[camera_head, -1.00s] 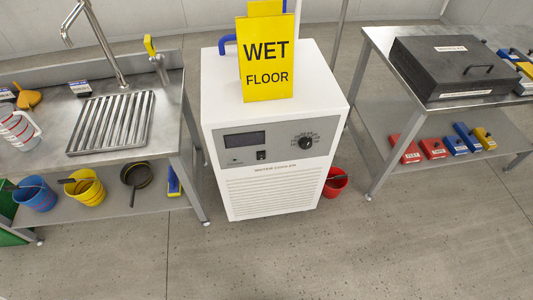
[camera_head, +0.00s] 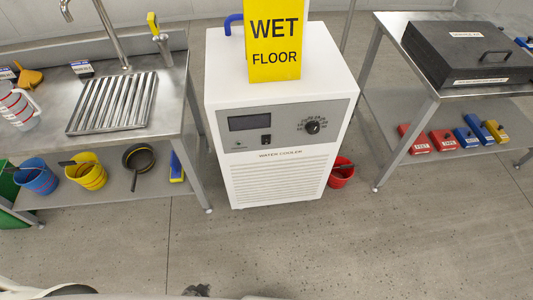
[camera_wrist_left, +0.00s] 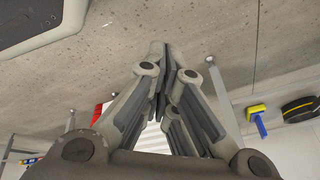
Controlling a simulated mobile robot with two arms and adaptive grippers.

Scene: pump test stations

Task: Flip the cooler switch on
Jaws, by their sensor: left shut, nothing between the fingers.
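The white water cooler (camera_head: 277,175) stands on the floor in the middle of the head view. Its grey front panel has a dark display (camera_head: 249,122), a small black switch (camera_head: 266,139) below it and a round black dial (camera_head: 312,127) to the right. The switch is too small to tell its position. My left gripper (camera_head: 197,291) just shows at the bottom edge of the head view, well short of the cooler. In the left wrist view its fingers (camera_wrist_left: 166,55) are shut together with nothing between them. My right gripper is not visible.
A yellow wet floor sign (camera_head: 275,45) stands on the cooler. A steel sink table (camera_head: 50,110) is on the left, and a table with a black case (camera_head: 468,55) on the right. A red bucket (camera_head: 341,172) stands beside the cooler. The floor in front is clear.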

